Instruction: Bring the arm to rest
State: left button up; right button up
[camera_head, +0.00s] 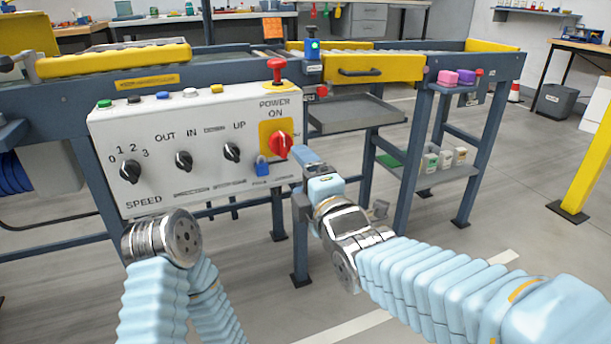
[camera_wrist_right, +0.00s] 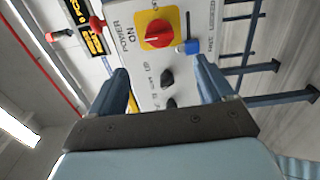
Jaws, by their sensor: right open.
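My right gripper (camera_head: 306,178) is in front of the right end of a white control panel (camera_head: 210,165), below and right of its red power switch (camera_head: 280,145). In the right wrist view its two blue fingers (camera_wrist_right: 162,88) are apart with nothing between them touching, and the panel lies beyond. The red switch on its yellow plate also shows there (camera_wrist_right: 158,33), with a blue padlock (camera_wrist_right: 188,46) beside it. The padlock hangs under the switch in the head view (camera_head: 262,166). My left arm comes in at the lower left, folded; its gripper is not visible.
The panel carries black knobs (camera_head: 184,161) and a red mushroom button (camera_head: 277,68) on top. A conveyor frame (camera_head: 505,70) with a grey tray (camera_head: 355,113) and a lower shelf (camera_head: 440,176) stands right of it. A yellow post (camera_head: 590,150) is far right. Open floor lies between.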

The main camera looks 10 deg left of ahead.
jog(key=shift+s+d, duration=0.3)
jog(key=shift+s, duration=0.1)
